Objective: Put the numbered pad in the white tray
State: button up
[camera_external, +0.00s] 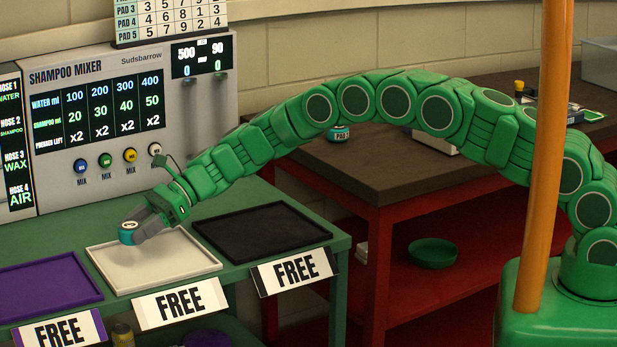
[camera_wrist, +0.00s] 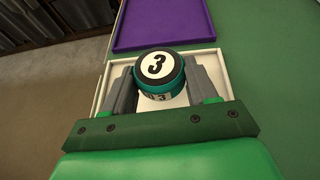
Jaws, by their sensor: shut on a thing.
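The numbered pad (camera_wrist: 158,68) is a short teal cylinder with a black "3" in a white disc on top. My gripper (camera_wrist: 160,84) is shut on it, one finger on each side. In the external view the pad (camera_external: 128,233) is at the tip of my gripper (camera_external: 137,228), over the far left part of the white tray (camera_external: 190,270). The white tray is empty apart from what my gripper hides, and it also shows behind the pad in the wrist view (camera_wrist: 100,92). I cannot tell whether the pad touches the tray floor.
A purple tray (camera_external: 45,287) lies left of the white one and a black tray (camera_external: 262,232) right, each with a FREE sign. The shampoo mixer (camera_external: 110,120) stands behind. Another pad (camera_external: 338,133) sits on the dark table (camera_external: 385,170). An orange post (camera_external: 543,160) stands at right.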

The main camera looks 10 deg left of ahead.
aim_at(108, 272)
jog(key=shift+a+f, duration=0.35)
jog(key=shift+a+f, duration=0.25)
jog(key=shift+f, duration=1.6)
jog(key=o, duration=1)
jog(key=shift+f, duration=0.1)
